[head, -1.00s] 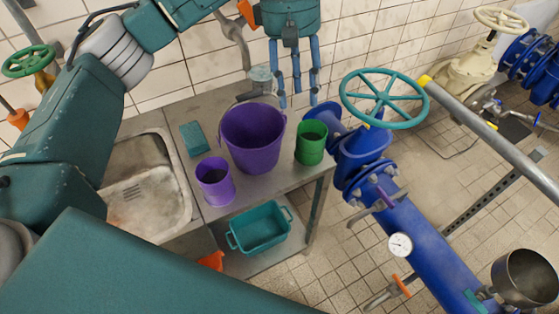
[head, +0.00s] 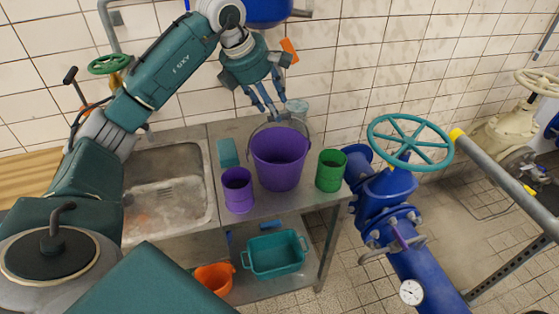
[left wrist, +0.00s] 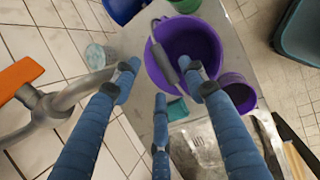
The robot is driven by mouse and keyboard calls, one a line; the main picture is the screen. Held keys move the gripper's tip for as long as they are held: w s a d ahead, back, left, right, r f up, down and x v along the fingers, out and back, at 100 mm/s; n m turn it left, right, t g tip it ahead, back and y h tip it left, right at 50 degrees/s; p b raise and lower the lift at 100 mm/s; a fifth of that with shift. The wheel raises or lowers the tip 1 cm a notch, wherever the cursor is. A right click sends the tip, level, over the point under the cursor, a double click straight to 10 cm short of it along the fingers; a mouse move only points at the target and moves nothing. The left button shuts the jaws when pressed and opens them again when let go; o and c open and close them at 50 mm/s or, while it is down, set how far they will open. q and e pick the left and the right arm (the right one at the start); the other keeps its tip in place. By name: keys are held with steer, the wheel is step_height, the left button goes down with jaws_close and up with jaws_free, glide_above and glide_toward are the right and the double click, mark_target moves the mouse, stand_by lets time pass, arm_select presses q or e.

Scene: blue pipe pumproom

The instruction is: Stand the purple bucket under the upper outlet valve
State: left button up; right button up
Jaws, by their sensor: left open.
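The large purple bucket (head: 279,160) stands upright on the metal bench, its handle (head: 262,127) raised. It also shows in the left wrist view (left wrist: 205,48). My left gripper (head: 272,112) is open just above the bucket's back rim. In the left wrist view its fingers (left wrist: 163,82) are spread around the handle's grip (left wrist: 166,66); I cannot tell whether they touch it. My right gripper is not seen.
A small purple container (head: 238,190) and a green one (head: 331,170) flank the bucket closely. A teal sponge (head: 228,152) and the sink (head: 165,225) lie left. A teal tub (head: 275,255) and orange bucket (head: 215,278) are below. A teal handwheel (head: 410,142) overhangs the pipe.

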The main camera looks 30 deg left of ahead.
arm_select(q)
steer(key=shift+w+d+f+p, duration=0.1)
steer(key=shift+d+f+p, duration=0.1)
steer(key=shift+f+p, duration=0.15)
steer(key=p+x, duration=0.1)
steer(key=x, duration=0.2)
steer(key=shift+w+f, duration=0.2)
steer(key=shift+f, duration=0.15)
steer(key=shift+w+f, duration=0.15)
steer(key=shift+f, duration=0.1)
steer(key=shift+d, duration=0.1)
steer(key=c, duration=1.1)
steer(key=shift+r, duration=0.1)
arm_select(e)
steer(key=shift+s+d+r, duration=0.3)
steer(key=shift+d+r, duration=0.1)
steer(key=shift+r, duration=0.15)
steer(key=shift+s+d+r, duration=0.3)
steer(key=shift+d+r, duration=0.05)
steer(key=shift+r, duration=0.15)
